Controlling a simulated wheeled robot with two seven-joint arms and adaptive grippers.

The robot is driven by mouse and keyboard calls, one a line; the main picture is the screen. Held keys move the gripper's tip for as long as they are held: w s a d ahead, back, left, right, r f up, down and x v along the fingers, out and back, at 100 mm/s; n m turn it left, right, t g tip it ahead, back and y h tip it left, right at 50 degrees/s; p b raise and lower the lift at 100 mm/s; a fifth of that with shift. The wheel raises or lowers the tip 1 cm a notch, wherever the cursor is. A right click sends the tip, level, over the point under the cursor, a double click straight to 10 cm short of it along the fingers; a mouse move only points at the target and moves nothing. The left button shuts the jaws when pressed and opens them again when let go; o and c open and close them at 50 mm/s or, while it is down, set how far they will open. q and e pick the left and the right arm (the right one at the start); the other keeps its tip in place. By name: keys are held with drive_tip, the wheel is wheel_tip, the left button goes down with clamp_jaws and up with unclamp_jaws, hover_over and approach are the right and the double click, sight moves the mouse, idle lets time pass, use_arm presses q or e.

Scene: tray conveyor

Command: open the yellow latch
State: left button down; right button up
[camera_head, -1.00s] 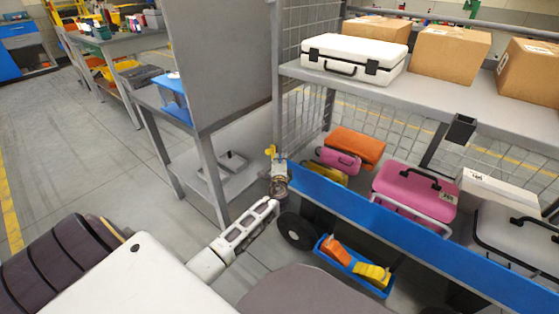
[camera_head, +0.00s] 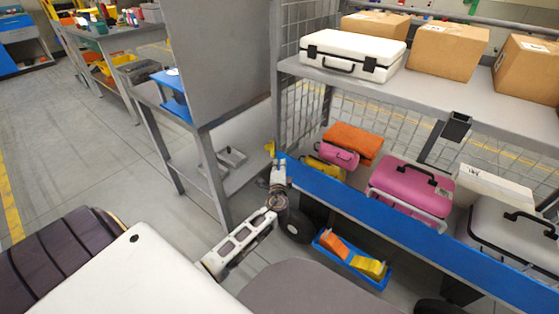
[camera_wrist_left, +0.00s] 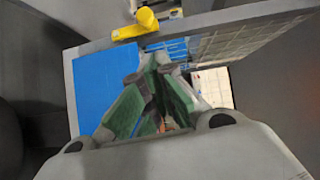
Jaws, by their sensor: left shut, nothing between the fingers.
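The yellow latch (camera_head: 270,148) shows at the left end of the shelf cart's blue edge, by the corner post. In the left wrist view the latch (camera_wrist_left: 137,25) is a yellow bar with a rounded end on a grey rail, above and to the left of the fingertips. My left gripper (camera_head: 279,164) is in front of the blue edge near the latch, a little to its right in the picture. In the left wrist view the gripper (camera_wrist_left: 155,60) has its green-sided fingers together with nothing between them. A gap shows between fingers and latch there. My right gripper is out of view.
The blue shelf edge (camera_head: 400,219) lies right of my left gripper. A pink case (camera_head: 412,184) and an orange case (camera_head: 352,141) lie on the lower shelf. A blue bin (camera_head: 352,262) sits below. A grey panel (camera_head: 218,60) with table legs stands to the left.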

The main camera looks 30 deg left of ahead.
use_arm(q)
drive_tip(key=shift+v, duration=1.65)
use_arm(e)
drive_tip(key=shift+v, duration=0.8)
use_arm(q)
drive_tip(key=shift+r, duration=0.1)
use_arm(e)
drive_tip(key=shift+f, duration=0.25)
use_arm(q)
drive_tip(key=shift+s, duration=0.1)
